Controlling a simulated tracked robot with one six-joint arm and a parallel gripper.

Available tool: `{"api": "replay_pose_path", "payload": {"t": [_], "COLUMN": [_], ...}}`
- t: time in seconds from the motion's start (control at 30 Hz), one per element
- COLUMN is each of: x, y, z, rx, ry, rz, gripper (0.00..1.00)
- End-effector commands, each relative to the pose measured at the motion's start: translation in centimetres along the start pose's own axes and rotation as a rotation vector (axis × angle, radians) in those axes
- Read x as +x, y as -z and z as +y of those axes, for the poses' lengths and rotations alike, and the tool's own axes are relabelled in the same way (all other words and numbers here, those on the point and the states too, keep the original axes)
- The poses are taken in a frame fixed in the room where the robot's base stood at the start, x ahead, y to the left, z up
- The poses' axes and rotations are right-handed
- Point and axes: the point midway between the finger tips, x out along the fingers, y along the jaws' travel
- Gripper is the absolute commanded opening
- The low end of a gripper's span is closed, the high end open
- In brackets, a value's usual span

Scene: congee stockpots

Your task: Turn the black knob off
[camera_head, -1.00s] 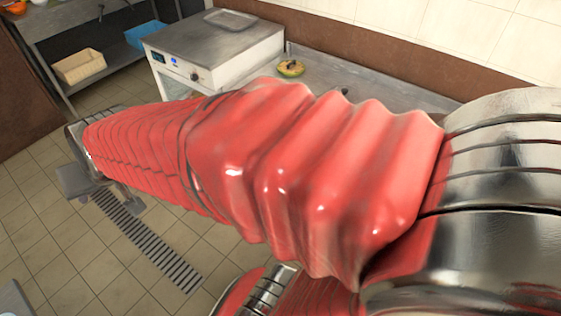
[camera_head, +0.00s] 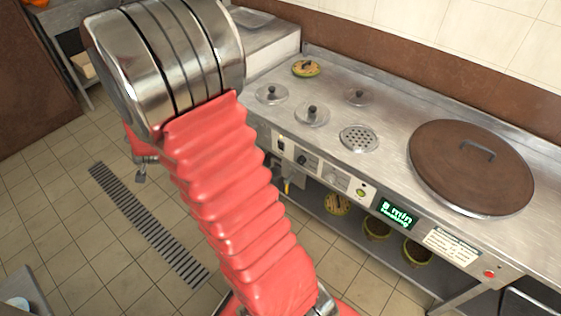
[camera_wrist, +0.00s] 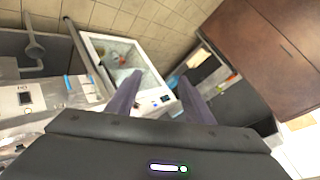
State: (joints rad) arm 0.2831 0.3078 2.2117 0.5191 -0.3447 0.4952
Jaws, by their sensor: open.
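A small black knob (camera_head: 301,160) sits on the front panel (camera_head: 322,174) of the steel counter in the head view, just right of my red-sleeved arm. A dark switch (camera_head: 281,145) is to its left and a green round button (camera_head: 361,192) to its right. Which way the knob points is too small to tell. My gripper (camera_wrist: 158,88) shows in the wrist view as two dark, parted fingers, open with nothing between them. No knob can be made out between the fingers. In the head view my arm hides most of the gripper and part of the counter's left end.
Small lids (camera_head: 312,114) and a large brown lid (camera_head: 471,166) are on the counter top. A green display (camera_head: 397,213) is on its front. Several pots (camera_head: 376,229) stand on the shelf below. The tiled floor with a drain grate (camera_head: 148,223) is open.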

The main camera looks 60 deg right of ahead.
Motion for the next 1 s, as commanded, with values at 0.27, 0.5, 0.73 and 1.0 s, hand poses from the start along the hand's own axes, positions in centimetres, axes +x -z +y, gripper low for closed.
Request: {"api": "replay_pose_path", "payload": {"t": [0.27, 0.5, 0.73, 1.0], "x": [6.1, 9.7, 11.6, 11.8], "y": [2.9, 5.0, 6.5, 7.3], "z": [6.7, 13.7, 21.2, 30.4], "rx": [0.17, 0.286, 0.369, 0.421], "ry": [-0.072, -0.129, -0.182, -0.237], "rz": [0.179, 0.354, 0.533, 0.749], "gripper": [0.47, 0.47, 0.47, 0.47]}}
